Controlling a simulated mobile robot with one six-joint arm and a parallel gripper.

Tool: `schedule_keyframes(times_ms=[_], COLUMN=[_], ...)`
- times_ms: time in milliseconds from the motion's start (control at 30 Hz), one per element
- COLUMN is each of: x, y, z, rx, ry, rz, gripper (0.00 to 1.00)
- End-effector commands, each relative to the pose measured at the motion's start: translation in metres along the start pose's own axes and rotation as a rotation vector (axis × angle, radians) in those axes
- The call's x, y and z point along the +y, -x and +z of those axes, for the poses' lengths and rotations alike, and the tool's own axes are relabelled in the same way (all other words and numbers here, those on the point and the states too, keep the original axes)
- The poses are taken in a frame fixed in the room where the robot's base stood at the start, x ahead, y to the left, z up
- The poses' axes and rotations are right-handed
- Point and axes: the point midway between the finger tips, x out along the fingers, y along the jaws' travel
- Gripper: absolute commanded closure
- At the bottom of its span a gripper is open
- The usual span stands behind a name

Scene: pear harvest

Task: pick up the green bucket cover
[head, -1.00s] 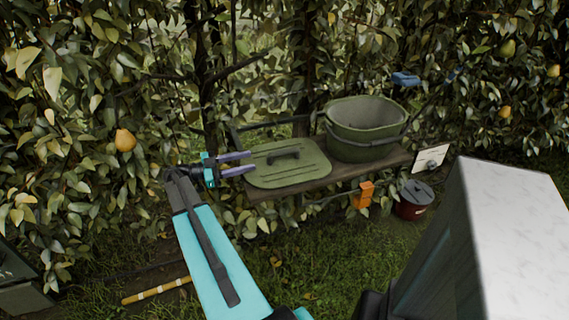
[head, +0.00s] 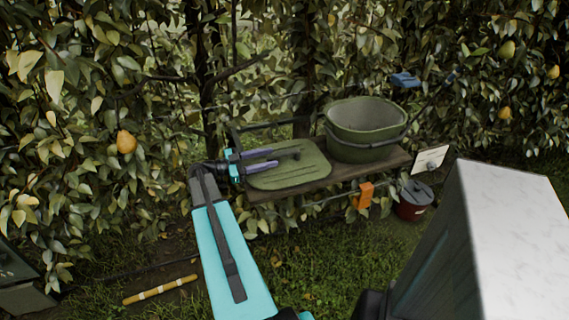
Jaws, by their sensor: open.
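The green bucket cover (head: 295,176) lies flat on a wooden bench, with a dark handle (head: 291,153) standing up from its middle. My gripper (head: 269,160) is over the left part of the cover, its two purple fingers pointing right toward the handle. The fingers are apart and hold nothing. The fingertips are close to the handle's left end; I cannot tell whether they touch it or how high they are above the cover. The green bucket (head: 362,145) stands upright on the bench, right of the cover.
The wooden bench (head: 381,166) stands against a leafy hedge with pears (head: 126,142). An orange object (head: 363,195) hangs at its front edge. A dark red pot (head: 411,210) and a white sign (head: 430,159) are to the right.

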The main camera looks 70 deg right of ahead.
Motion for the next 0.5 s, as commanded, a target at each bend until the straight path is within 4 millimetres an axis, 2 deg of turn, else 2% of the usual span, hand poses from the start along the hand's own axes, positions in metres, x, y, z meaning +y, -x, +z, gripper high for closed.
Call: schedule_keyframes(times_ms=[500], x=[-0.0004], y=[-0.0083], z=[-0.0003], rx=[0.0], ry=[0.0], rz=[0.0], gripper=[0.59])
